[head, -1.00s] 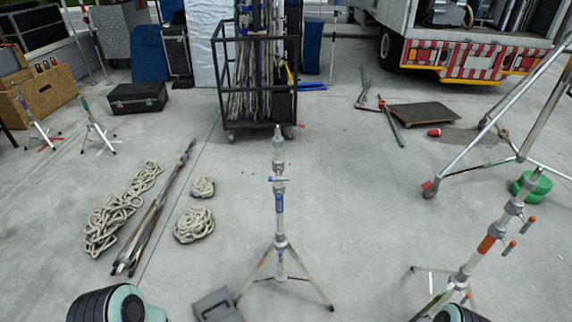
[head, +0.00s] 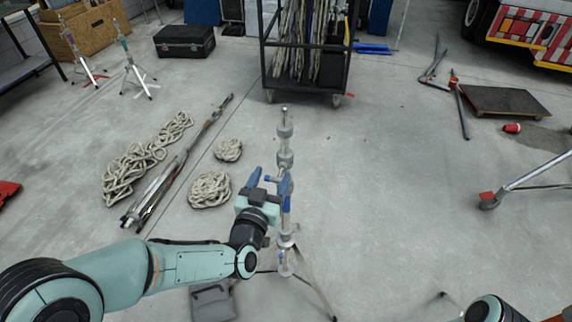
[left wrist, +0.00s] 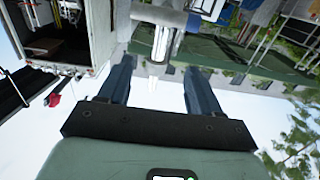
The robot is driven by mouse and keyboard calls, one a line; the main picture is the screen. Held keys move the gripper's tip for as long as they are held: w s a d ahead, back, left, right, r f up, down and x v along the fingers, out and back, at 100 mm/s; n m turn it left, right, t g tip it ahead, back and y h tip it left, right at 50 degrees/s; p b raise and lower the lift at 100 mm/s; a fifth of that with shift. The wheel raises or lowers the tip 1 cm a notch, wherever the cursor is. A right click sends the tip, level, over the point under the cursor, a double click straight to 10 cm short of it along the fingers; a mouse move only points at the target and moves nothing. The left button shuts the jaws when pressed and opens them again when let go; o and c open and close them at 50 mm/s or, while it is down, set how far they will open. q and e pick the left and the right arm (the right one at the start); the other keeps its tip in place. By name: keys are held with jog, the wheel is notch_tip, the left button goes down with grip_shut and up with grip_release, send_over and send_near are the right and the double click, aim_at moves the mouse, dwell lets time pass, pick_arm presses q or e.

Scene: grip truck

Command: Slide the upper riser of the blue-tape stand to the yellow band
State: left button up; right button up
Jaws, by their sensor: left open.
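The blue-tape stand (head: 286,219) is a silver tripod stand standing upright near the middle of the head view. Blue tape shows on its column, and grey collars sit above it. Its upper riser (head: 285,145) rises above my gripper to a narrow pin. I cannot make out a yellow band. My left gripper (head: 270,181) is open at the column, just below the upper collars, and partly hides it. In the left wrist view, a silver collar and handle (left wrist: 158,18) show at the top, ahead of the two open fingers (left wrist: 160,68). My right gripper is out of view.
Coiled ropes (head: 210,190) and long poles (head: 175,165) lie on the floor at left. A flat dark dolly (head: 505,102) lies at right. A grey plate (head: 213,301) lies near the stand's legs.

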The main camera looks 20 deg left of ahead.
aim_at(284, 126)
pick_arm(q)
jog(key=w, duration=0.4)
jog(key=w+p, duration=0.1)
jog(key=w, duration=0.8)
jog(key=shift+w+d+r, duration=0.1)
jog(key=shift+r, duration=0.2)
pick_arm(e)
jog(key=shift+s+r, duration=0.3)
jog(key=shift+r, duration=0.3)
pick_arm(q)
grip_shut()
jog(key=shift+r+p, duration=1.95)
jog(key=shift+r, duration=1.25)
jog(key=shift+r+p, duration=1.4)
jog(key=shift+r, duration=1.05)
jog(key=shift+r+p, duration=1.5)
jog(key=shift+r, duration=1.1)
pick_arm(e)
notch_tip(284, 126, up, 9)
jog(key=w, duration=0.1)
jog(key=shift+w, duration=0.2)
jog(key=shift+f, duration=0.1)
